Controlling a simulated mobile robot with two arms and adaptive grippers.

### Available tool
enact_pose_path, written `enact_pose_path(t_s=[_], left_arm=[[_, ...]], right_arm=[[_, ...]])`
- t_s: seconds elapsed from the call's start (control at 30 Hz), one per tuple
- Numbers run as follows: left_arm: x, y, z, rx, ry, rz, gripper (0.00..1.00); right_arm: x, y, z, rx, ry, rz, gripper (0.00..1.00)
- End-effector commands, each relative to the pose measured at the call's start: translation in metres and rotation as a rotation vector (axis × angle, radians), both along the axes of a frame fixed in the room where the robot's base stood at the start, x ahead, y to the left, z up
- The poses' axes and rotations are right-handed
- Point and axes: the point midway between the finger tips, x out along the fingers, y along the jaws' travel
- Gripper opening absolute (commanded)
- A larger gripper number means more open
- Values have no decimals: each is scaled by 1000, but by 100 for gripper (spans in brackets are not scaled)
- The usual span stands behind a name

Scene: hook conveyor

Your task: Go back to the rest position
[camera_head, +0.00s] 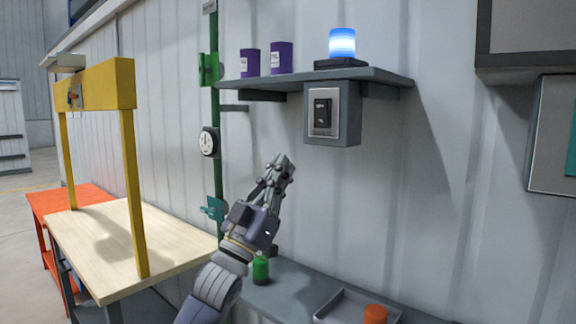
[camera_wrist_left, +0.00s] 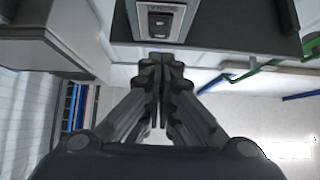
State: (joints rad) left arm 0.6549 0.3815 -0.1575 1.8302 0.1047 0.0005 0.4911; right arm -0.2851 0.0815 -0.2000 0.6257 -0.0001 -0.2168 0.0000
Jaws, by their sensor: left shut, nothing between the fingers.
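My left gripper (camera_head: 281,162) is raised in front of the wall, below and left of the switch box (camera_head: 331,115). Its fingers are closed together with nothing between them. In the left wrist view the shut fingertips (camera_wrist_left: 161,62) point toward the switch (camera_wrist_left: 160,20), with a gap that I cannot judge. The switch is a dark rocker on a light plate under the wall shelf. A lamp (camera_head: 342,43) on the shelf glows blue. My right gripper does not show in either view.
The grey wall shelf (camera_head: 390,76) holds two purple cans (camera_head: 281,58). A lower ledge carries a green object (camera_head: 260,268) and a tray (camera_head: 335,310) with an orange object (camera_head: 375,314). A wooden table (camera_head: 110,250) with a yellow frame (camera_head: 138,180) stands left. A green pipe (camera_head: 215,120) runs up the wall.

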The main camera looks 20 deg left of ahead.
Motion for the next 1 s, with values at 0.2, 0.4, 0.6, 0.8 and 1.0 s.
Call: enact_pose_path(t_s=[0.2,0.4,0.6,0.8,1.0], left_arm=[[-2,0,-2,0,1,-1,0],[-1,0,-2,0,1,-1,0],[5,1,-11,0,21,5,0],[52,12,-100,7,202,62,0],[92,24,-249,41,473,139,0]], right_arm=[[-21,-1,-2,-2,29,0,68],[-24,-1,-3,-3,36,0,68],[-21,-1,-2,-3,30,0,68],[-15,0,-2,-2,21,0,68],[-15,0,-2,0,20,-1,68]])
